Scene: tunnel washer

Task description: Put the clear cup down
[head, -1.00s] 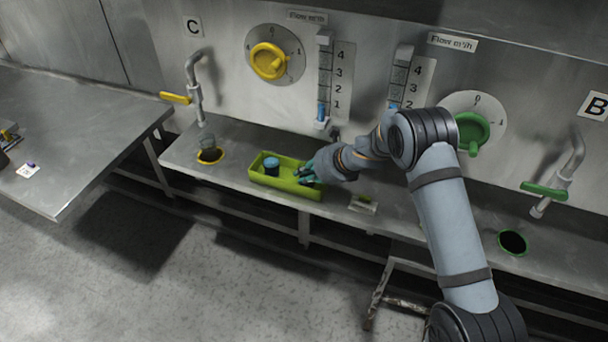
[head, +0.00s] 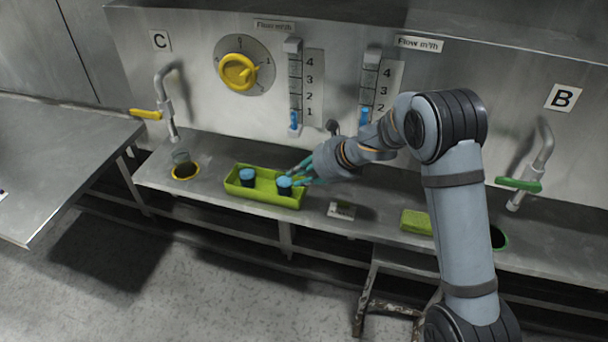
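A clear cup (head: 181,157) is at the left end of the steel shelf, below the tap marked C, at the yellow-rimmed hole (head: 186,171). Whether it rests on the rim or behind it is hard to tell. My gripper (head: 294,177) is well to the right of the cup, at the right end of a green tray (head: 240,190). Its teal fingers look spread apart, beside a dark blue-topped container (head: 284,184). The fingers partly overlap in view, and contact with the container cannot be made out. Nothing is seen held.
Another blue-topped container (head: 247,177) stands in the tray. A small label card (head: 342,210) and a green block (head: 416,221) lie to the right on the shelf. Tap C (head: 167,100) rises above the cup. A steel table (head: 60,150) is at the left.

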